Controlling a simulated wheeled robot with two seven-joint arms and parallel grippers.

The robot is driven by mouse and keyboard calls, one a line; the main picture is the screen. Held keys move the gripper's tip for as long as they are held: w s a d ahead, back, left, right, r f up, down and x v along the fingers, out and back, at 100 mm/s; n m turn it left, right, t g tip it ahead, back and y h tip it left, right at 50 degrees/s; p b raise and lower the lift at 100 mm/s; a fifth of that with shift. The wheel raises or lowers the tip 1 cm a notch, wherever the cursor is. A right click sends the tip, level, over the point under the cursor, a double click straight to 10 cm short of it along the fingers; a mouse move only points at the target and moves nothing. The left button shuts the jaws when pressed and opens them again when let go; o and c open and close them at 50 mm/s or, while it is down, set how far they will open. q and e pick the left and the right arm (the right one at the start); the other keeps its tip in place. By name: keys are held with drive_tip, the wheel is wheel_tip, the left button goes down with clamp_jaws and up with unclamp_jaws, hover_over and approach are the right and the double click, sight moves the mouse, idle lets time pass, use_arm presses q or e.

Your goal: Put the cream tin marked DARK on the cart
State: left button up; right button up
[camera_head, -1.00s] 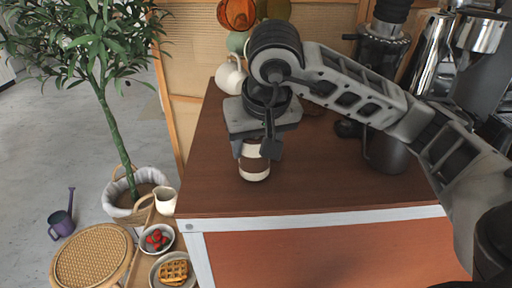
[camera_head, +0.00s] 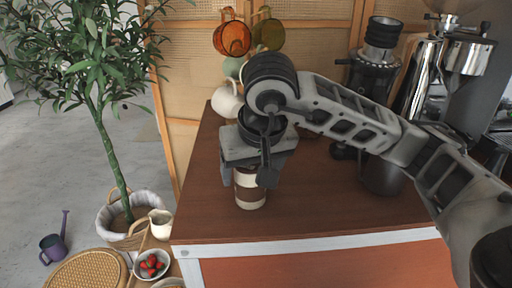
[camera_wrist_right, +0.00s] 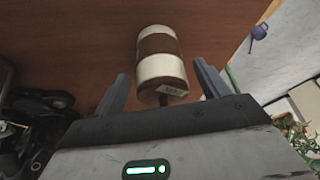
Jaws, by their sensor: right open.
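A cream tin with a brown band (camera_head: 250,196) stands upright on the brown cart top (camera_head: 325,212), near its front left. My right gripper (camera_head: 248,178) is above it, with its open fingers reaching down on both sides and partly hiding the upper part of the tin. In the right wrist view, the tin (camera_wrist_right: 162,68) sits between the spread fingers (camera_wrist_right: 160,72) with a gap on each side. A small label shows on its near end, but I cannot read it. My left gripper is not in view.
A white jug (camera_head: 227,100) stands behind the gripper on the cart. A grinder (camera_head: 374,78) and a dark canister (camera_head: 384,175) stand to the right. A strawberry bowl (camera_head: 152,263) and cream cup (camera_head: 160,223) are left of the cart. The front right of the top is clear.

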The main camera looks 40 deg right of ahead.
use_arm(q)
drive_tip(key=p, duration=0.3)
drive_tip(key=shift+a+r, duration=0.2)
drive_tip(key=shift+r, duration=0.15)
use_arm(e)
drive_tip(key=v, duration=1.1)
drive_tip(key=shift+r, duration=0.25)
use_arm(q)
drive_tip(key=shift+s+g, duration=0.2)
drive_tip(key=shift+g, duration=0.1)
use_arm(e)
drive_tip(key=shift+s+a+f, duration=0.1)
drive_tip(key=shift+s, duration=0.1)
